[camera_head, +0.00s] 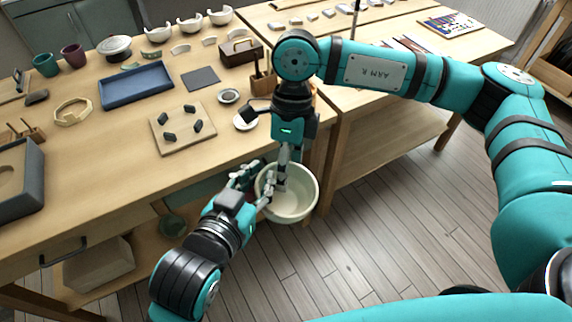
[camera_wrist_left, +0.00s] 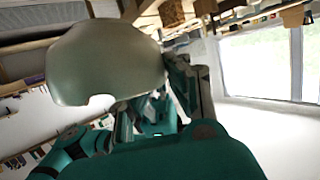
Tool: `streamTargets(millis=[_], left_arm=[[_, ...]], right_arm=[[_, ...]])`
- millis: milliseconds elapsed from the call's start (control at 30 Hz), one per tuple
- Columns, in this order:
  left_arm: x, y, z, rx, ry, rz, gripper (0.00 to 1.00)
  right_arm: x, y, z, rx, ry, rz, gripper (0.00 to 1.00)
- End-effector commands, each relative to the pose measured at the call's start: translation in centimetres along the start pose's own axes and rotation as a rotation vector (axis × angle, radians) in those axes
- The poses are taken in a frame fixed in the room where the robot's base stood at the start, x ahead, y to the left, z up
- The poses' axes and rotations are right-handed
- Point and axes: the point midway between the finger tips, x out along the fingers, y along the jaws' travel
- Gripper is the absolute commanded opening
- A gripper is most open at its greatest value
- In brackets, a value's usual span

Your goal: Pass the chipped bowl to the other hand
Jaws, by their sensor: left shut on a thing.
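The chipped bowl (camera_head: 297,205), pale cream, is held in the air in front of the table's edge, its opening facing up towards the head camera. My left gripper (camera_head: 262,192) comes from the lower left and is shut on the bowl's left rim. My right gripper (camera_head: 281,178) points down from above, its fingers at the bowl's far left rim and over its inside; whether they touch or close on it is unclear. In the left wrist view the bowl (camera_wrist_left: 105,60) fills the upper left, with a notch in its lower edge.
The wooden table (camera_head: 95,190) carries a blue tray (camera_head: 137,85), a board with dark pads (camera_head: 183,128), a small white dish (camera_head: 245,121) and other bowls (camera_head: 190,25) at the back. A second table stands at the upper right. Open floor lies below the bowl.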

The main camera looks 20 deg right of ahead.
Motion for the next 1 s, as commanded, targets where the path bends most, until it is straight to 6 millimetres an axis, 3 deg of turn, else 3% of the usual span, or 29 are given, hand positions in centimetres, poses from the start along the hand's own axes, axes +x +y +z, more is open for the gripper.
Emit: streamTargets(millis=[33, 300, 467, 500, 700, 1000], left_arm=[[-0.02, 0.0, -0.09, -0.001, 0.002, 0.0, 0.0], [-0.01, 0.03, -0.08, -0.001, 0.002, 0.001, 0.0], [-0.02, 0.1, -0.08, -0.001, 0.002, 0.003, 0.0], [-0.02, 0.12, -0.09, -0.001, 0.002, 0.004, 0.17], [-0.02, 0.13, -0.06, -0.001, 0.002, 0.004, 0.41], [0.01, -0.05, -0.15, 0.004, 0.007, -0.001, 0.41]], right_arm=[[-0.02, 0.0, -0.01, 0.0, 0.0, 0.0, 0.35], [-0.04, 0.02, 0.02, 0.0, 0.0, 0.0, 0.0], [-0.05, 0.01, 0.06, 0.0, -0.002, 0.0, 0.0], [-0.1, 0.02, 0.09, 0.0, -0.003, 0.0, 0.0], [-0.12, -0.01, 0.09, 0.001, -0.004, -0.001, 0.0], [-0.1, 0.01, 0.06, 0.0, -0.002, 0.0, 0.0]])
